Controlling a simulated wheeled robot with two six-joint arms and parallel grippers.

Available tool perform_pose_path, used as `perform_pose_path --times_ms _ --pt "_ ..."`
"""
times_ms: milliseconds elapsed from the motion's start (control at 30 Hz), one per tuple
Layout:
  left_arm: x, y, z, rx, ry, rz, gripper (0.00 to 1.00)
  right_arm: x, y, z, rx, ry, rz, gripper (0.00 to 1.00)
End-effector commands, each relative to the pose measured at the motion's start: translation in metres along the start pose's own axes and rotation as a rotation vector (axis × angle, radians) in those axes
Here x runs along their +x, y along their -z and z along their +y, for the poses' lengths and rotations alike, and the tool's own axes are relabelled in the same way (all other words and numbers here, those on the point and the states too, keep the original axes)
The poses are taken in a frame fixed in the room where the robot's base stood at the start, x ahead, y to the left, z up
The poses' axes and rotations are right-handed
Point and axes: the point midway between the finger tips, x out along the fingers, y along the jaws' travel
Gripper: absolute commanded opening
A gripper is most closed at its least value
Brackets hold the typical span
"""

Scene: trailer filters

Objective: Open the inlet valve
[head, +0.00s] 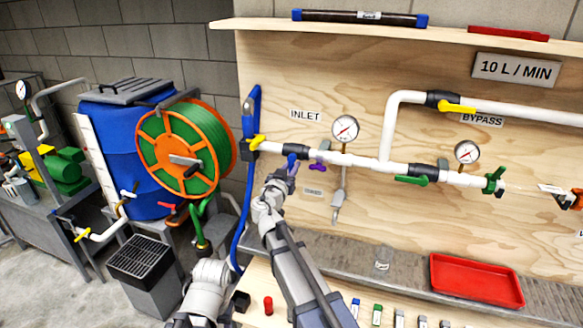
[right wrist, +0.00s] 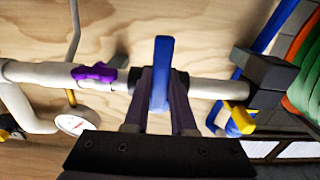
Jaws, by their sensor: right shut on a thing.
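The inlet line is a white pipe under the INLET label (head: 305,116) on the wooden panel. A valve with a blue lever (head: 292,160) sits on it below the label. My right gripper (right wrist: 161,105) is shut on this blue lever, which also shows in the right wrist view (right wrist: 161,60). There the lever lies across the pipe, with one finger on each side. A yellow lever (head: 256,142) is at the pipe's left end, beside the blue hose. My left gripper is not in view.
A purple fitting (right wrist: 95,72) and a pressure gauge (head: 345,128) are close beside the gripper. The bypass valve has a yellow lever (head: 456,106); a green lever (head: 411,181) is on the lower pipe. A red tray (head: 477,280) lies on the ledge. A hose reel (head: 185,148) stands left.

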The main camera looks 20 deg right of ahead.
Motion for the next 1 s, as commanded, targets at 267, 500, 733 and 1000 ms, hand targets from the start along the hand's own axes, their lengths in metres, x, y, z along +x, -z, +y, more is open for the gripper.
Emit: perform_pose_path --times_ms 267,500,733,1000 --pt "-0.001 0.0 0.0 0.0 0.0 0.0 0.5 0.0 0.001 0.004 -0.126 0.0 -0.001 0.0" --pt "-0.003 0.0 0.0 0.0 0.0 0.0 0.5 -0.001 0.002 0.01 -0.341 0.0 -0.001 0.0" --pt "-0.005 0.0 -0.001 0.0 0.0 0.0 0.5 -0.001 0.005 0.015 -0.56 0.0 -0.001 0.0" --pt "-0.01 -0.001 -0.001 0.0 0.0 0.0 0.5 0.0 0.01 0.021 -0.816 0.0 0.0 0.0"
